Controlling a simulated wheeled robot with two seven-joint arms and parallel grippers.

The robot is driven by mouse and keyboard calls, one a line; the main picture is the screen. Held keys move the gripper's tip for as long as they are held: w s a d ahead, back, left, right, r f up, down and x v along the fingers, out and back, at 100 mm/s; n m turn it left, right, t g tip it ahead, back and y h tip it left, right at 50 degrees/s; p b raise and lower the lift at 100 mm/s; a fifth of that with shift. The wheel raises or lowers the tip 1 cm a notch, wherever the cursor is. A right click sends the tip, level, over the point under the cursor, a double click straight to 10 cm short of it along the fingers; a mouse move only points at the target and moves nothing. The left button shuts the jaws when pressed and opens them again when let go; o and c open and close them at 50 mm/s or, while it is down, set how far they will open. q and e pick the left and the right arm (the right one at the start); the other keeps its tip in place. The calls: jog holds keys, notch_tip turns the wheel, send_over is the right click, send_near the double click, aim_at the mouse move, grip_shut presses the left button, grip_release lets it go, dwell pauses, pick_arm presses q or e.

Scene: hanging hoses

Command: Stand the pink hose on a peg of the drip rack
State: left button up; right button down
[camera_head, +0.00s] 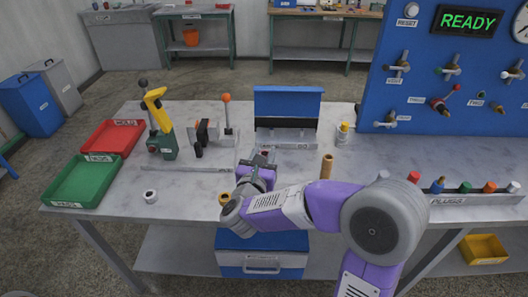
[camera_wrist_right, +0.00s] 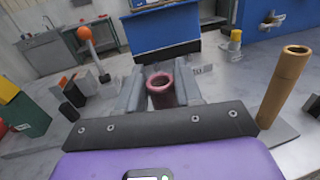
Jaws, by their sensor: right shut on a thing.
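My right gripper (camera_head: 263,165) is above the middle of the table and shut on the pink hose. In the right wrist view the pink hose (camera_wrist_right: 161,92) is a short tube with its open end up, between the two grey fingers. In the head view only a little of it shows at the fingertips. A tan hose (camera_head: 327,166) stands upright to the right of the gripper. In the right wrist view the tan hose (camera_wrist_right: 285,85) rises from a grey base (camera_wrist_right: 278,135), perhaps part of the drip rack. No free peg is clearly visible; my arm hides part of this area.
A blue open box (camera_head: 287,105) stands behind the gripper. Red (camera_head: 112,137) and green (camera_head: 84,181) trays lie at the left. A white ring (camera_head: 150,196) lies near the front. The plug rack (camera_head: 470,200) is at the right.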

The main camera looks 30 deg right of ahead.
jog(key=shift+f, duration=0.45)
jog(key=c, duration=0.7)
grip_release()
jog(key=shift+o, duration=0.2)
jog(key=v, duration=0.7)
jog(key=shift+s+a, duration=0.15)
jog(key=shift+s, duration=0.1)
